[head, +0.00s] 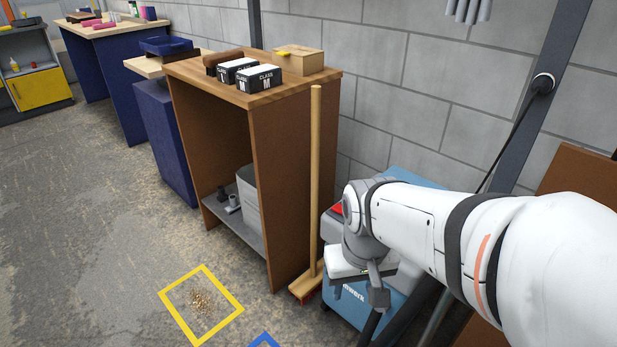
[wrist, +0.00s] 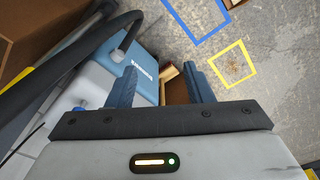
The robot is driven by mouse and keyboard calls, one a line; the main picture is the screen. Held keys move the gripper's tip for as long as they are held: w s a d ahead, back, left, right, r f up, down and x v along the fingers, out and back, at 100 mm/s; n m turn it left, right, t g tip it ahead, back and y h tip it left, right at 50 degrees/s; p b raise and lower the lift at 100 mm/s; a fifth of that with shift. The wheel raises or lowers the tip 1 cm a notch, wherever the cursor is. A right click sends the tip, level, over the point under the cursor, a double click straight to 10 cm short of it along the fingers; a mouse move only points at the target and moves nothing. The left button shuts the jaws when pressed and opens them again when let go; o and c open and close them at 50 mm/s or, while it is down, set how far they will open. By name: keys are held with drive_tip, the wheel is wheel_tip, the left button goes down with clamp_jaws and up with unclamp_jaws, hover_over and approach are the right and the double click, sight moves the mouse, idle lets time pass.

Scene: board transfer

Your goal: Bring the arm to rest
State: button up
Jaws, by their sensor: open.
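My gripper (head: 372,285) is at the end of my white arm, which reaches in from the right in the head view. The gripper is in front of a blue machine (head: 403,300) and close to the broom (head: 316,190). In the wrist view the two dark blue fingers of my gripper (wrist: 160,70) stand well apart with nothing held between them. The brown broom head (wrist: 170,75) shows beyond the gap, partly hidden by the fingers. Whether my gripper touches the machine or broom I cannot tell.
A brown shelf unit (head: 285,190) with boxes on top stands left of the broom. A yellow floor square (head: 232,292) surrounds brown debris (head: 202,300), and part of a blue one (wrist: 215,32) lies near. A black hose (wrist: 85,50) curves past the machine. Open floor (head: 90,220) lies left.

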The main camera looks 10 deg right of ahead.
wheel_tip(320, 180, up, 31)
drive_tip(key=t+p, duration=0.1)
drive_tip(key=p, duration=2.6)
drive_tip(key=shift+p, duration=0.35)
drive_tip(key=shift+s+d+f, duration=0.1)
drive_tip(key=shift+f, duration=0.05)
drive_tip(key=shift+c, duration=1.1)
